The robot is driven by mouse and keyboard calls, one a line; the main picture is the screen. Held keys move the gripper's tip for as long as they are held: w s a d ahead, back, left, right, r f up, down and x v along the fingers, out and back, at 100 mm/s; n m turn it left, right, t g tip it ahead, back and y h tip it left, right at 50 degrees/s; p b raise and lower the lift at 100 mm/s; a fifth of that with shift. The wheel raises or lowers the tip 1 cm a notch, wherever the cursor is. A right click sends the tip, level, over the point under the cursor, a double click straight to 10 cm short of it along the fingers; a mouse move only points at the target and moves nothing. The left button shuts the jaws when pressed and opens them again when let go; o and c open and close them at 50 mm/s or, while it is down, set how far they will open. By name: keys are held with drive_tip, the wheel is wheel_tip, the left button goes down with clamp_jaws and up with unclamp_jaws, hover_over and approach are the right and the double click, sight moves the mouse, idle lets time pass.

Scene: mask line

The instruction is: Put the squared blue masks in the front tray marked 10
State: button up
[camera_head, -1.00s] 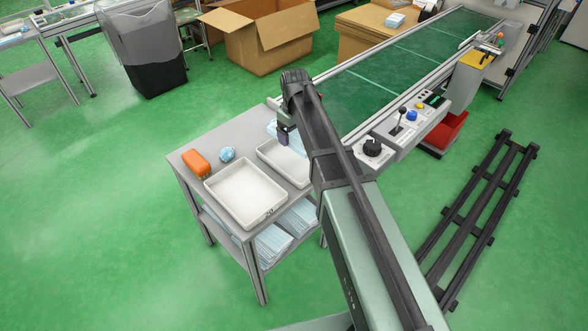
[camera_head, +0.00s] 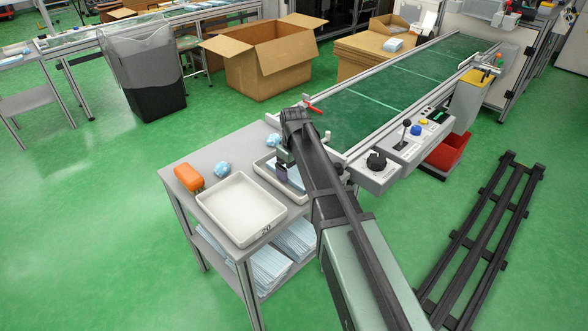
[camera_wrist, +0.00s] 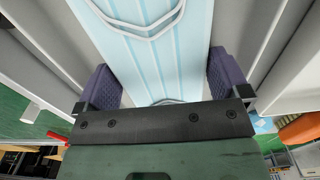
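The flat light-blue pleated mask (camera_wrist: 160,60), with white ear loops, fills the space between my purple finger pads in the wrist view. Both pads sit against its long edges; whether it is one mask or a stack is unclear. In the head view my gripper (camera_head: 283,164) is low at the back tray (camera_head: 262,168), and the blue mask (camera_head: 295,174) shows beside it within that tray's outline. Contact with the tray floor is hidden. The white front tray (camera_head: 240,208) is empty; the dark mark on its near side is too small to read surely.
The grey table (camera_head: 186,160) also holds an orange object (camera_head: 189,177) and crumpled blue items (camera_head: 222,168) (camera_head: 273,140). Stacked masks (camera_head: 268,268) lie on the shelf below. The green conveyor (camera_head: 365,100) and its control panel (camera_head: 392,160) stand close to my arm on the right.

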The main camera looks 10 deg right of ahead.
sight(294, 169)
drive_tip(key=shift+o, duration=0.3)
drive_tip(key=shift+r, duration=0.1)
wheel_tip(294, 169, up, 12)
drive_tip(key=r+p, duration=0.1)
drive_tip(key=p, duration=1.2)
drive_tip(key=s+m, duration=0.6)
drive_tip(key=s, duration=1.7)
wheel_tip(294, 169, up, 15)
drive_tip(key=p, duration=1.5)
drive_tip(key=shift+w+r, duration=0.1)
